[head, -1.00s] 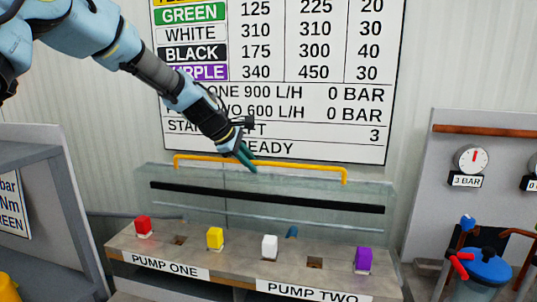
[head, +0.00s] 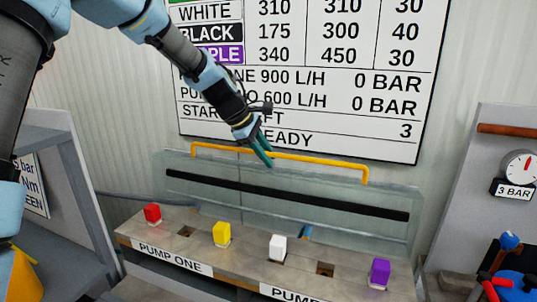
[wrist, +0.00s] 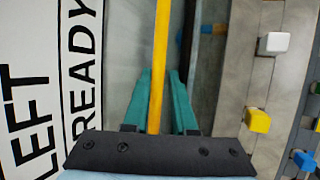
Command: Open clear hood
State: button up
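The clear hood (head: 290,212) stands nearly upright behind the row of coloured blocks, with a black strip across it. Its yellow handle (head: 320,161) runs along the top edge. My gripper (head: 267,158) is at the handle, left of its middle. In the wrist view the yellow handle (wrist: 161,50) passes between the two teal fingers of my gripper (wrist: 160,85), which lie close on both sides of it and look shut on it. The pump bench (head: 215,257) in front of the hood is uncovered on top.
Red (head: 153,213), yellow (head: 222,233), white (head: 278,247) and purple (head: 379,272) blocks stand on the bench. A white chart (head: 300,75) hangs on the wall behind. A gauge panel (head: 480,150) stands at right and a grey shelf (head: 75,185) at left.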

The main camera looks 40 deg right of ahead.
jog(key=o, duration=0.4)
jog(key=shift+c, duration=0.2)
jog(key=shift+a, duration=0.1)
jog(key=b+v, duration=0.3)
jog(key=v, duration=0.7)
jog(key=shift+r, duration=0.4)
jog(key=shift+a, duration=0.1)
